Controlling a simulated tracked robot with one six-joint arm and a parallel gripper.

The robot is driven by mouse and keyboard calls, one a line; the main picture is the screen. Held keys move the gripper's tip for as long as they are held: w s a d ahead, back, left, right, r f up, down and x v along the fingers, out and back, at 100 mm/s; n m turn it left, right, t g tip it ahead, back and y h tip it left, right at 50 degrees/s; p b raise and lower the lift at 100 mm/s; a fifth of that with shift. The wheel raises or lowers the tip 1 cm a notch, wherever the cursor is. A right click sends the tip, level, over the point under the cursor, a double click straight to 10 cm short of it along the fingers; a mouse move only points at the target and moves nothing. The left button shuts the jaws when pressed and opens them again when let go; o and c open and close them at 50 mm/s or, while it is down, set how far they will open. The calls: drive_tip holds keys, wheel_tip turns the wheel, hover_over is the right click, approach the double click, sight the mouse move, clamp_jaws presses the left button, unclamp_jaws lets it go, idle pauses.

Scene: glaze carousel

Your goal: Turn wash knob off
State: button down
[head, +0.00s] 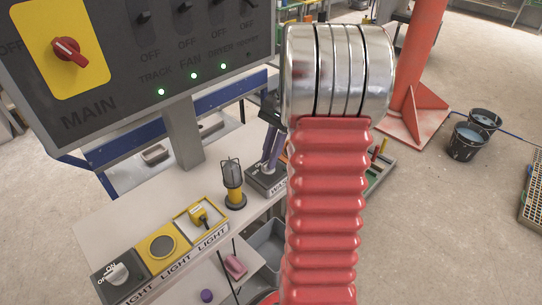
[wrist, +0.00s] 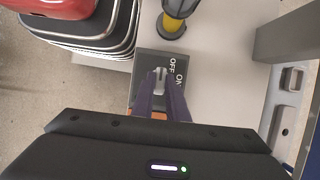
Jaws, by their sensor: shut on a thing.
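The wash knob box (head: 262,184) is a dark block on the bench, with part of its label showing beside my arm. In the wrist view the dark box (wrist: 146,62) carries white OFF and ON marks. The grey wash knob (wrist: 160,77) stands on it between my fingertips. My gripper (wrist: 160,90) has purple fingers shut on the knob from above. In the head view my gripper (head: 270,148) is partly hidden by my red ribbed arm. Which mark the knob points to is hard to tell.
A yellow-and-black caged lamp (head: 233,183) stands close left of the box. A light switch box (head: 117,277) with a white knob is at front left. The main panel (head: 120,50) overhangs the bench, with three green lights. Buckets (head: 467,141) stand on the floor at right.

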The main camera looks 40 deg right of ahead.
drive_tip(key=shift+w, duration=0.1)
drive_tip(key=c, duration=1.7)
unclamp_jaws()
drive_tip(key=shift+c, duration=0.2)
drive_tip(key=v, duration=1.3)
drive_tip(key=shift+r, duration=0.35)
